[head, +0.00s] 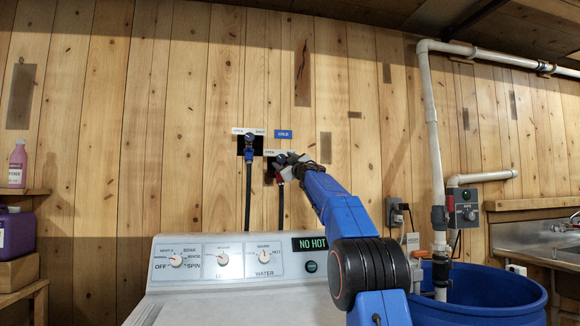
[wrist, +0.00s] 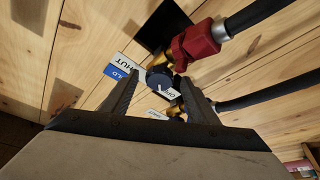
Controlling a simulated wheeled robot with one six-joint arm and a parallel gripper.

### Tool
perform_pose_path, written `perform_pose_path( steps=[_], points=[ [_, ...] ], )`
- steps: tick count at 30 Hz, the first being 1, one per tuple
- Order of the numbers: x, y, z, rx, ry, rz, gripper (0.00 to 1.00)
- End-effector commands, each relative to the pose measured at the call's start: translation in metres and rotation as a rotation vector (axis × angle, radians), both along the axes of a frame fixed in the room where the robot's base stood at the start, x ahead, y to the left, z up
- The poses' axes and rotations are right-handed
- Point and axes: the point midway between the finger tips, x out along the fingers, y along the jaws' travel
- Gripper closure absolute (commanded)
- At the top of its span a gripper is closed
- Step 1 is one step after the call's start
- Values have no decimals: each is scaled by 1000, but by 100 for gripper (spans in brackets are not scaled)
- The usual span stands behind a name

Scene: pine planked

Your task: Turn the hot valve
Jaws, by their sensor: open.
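Two valves with dark hoses are on the plank wall. The left valve (head: 249,142) has a blue body, under a white OPEN/SHUT strip. The right valve, partly hidden by my gripper (head: 291,164) in the head view, shows a red body (wrist: 197,40) in the wrist view. A blue plate (head: 283,134) reading COLD is above this red valve. My gripper, also in the wrist view (wrist: 160,82), is open, its fingers on either side of the dark round knob (wrist: 159,79). Contact cannot be told. Another brass fitting (wrist: 180,109) is partly behind one finger.
The washer panel (head: 225,262) below has several dials and a display (head: 310,244) reading NO HOT. A blue barrel (head: 480,297) and white pipe (head: 432,130) are at right. A pink bottle (head: 18,165) stands on a shelf at left.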

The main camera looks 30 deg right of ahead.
Motion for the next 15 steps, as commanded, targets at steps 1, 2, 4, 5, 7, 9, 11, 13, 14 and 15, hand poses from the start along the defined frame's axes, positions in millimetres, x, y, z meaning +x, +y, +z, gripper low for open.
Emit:
perform_pose_path(
  steps=[1, 2, 4, 5, 7, 9, 11, 13, 14, 15],
  points=[
    [-3, 0, -1, -1, 1, -1, 46],
    [-5, 0, -1, 1, 1, 1, 46],
    [-11, 1, -2, 1, 0, 0, 46],
    [-14, 1, -3, 0, 1, 1, 46],
    [-22, 1, -6, 1, 1, 0, 46],
    [-31, 1, -9, 1, 0, -1, 46],
    [-39, 2, -11, 0, 0, 0, 46],
    [-48, 3, -15, 0, 0, 0, 46],
    [-52, 3, -16, 2, -1, 0, 46],
    [-57, 3, -18, 1, 0, -1, 46]
  ],
)
